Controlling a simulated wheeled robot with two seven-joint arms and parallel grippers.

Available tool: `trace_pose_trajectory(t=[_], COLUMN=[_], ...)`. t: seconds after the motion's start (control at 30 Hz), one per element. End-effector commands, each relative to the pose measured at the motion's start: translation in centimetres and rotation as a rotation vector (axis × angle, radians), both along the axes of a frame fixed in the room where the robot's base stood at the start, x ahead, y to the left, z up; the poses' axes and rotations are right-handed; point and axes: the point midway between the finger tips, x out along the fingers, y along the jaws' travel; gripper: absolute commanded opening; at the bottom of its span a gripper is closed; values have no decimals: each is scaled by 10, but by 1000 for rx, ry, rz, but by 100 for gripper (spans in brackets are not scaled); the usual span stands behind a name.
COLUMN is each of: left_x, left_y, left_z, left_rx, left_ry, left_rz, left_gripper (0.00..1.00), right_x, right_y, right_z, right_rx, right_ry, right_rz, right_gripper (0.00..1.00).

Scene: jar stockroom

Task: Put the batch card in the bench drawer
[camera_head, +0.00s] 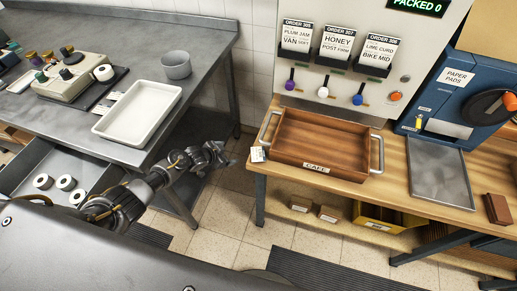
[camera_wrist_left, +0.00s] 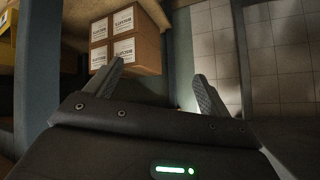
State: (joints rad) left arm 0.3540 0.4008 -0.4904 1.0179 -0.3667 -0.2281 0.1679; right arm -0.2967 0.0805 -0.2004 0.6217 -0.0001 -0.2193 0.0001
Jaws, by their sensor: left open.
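A small white card with dark print (camera_head: 258,154), which looks like the batch card, lies at the left front corner of the wooden bench (camera_head: 396,190), beside the wooden tray's handle. It seems to reach the bench edge. An open drawer (camera_head: 92,171) sticks out under the grey steel bench on the left, with a few white rolls inside. My left gripper (camera_head: 229,156) is open and empty, in the gap between the benches, a little left of the card. In the left wrist view its two fingers (camera_wrist_left: 157,86) stand apart with nothing between them. My right gripper is not in view.
A wooden tray (camera_head: 285,154) with metal handles and a grey metal tray (camera_head: 468,184) stand on the wooden bench. A white tray (camera_head: 127,133) is on the steel bench. Cardboard boxes (camera_wrist_left: 148,54) sit on the shelf below. Tiled floor (camera_head: 220,215) lies open between the benches.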

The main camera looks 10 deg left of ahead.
Motion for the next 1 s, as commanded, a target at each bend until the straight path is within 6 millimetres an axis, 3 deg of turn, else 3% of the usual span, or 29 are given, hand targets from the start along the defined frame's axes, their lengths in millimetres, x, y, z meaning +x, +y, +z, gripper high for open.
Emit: trace_pose_trajectory(t=[0.03, 0.1, 0.17, 0.2, 0.23, 0.3, 0.4, 0.5, 0.77, 1.0], left_x=[34, 52, 44, 28, 13, -23, -66, -87, -92, -86], left_y=[-13, -39, -62, -73, -79, -85, -84, -82, -84, -104], left_z=[74, 155, 216, 239, 249, 260, 258, 252, 246, 216], left_rx=[-2, -6, 7, 23, 35, 64, 91, 90, 77, 75], left_ry=[-68, -110, -100, -64, -27, 72, 210, 294, 335, 334], left_rz=[-95, -245, -389, -470, -519, -596, -635, -618, -593, -594], left_gripper=[82, 82, 82, 82, 82, 82, 82, 82, 82, 82], right_x=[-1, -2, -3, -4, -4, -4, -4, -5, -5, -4], right_y=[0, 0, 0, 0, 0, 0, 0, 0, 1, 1], right_z=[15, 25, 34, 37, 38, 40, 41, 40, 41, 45], right_rx=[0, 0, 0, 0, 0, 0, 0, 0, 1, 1], right_ry=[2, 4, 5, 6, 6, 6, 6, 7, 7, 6], right_rz=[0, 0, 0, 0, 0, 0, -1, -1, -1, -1], right_gripper=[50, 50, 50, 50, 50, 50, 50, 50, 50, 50])
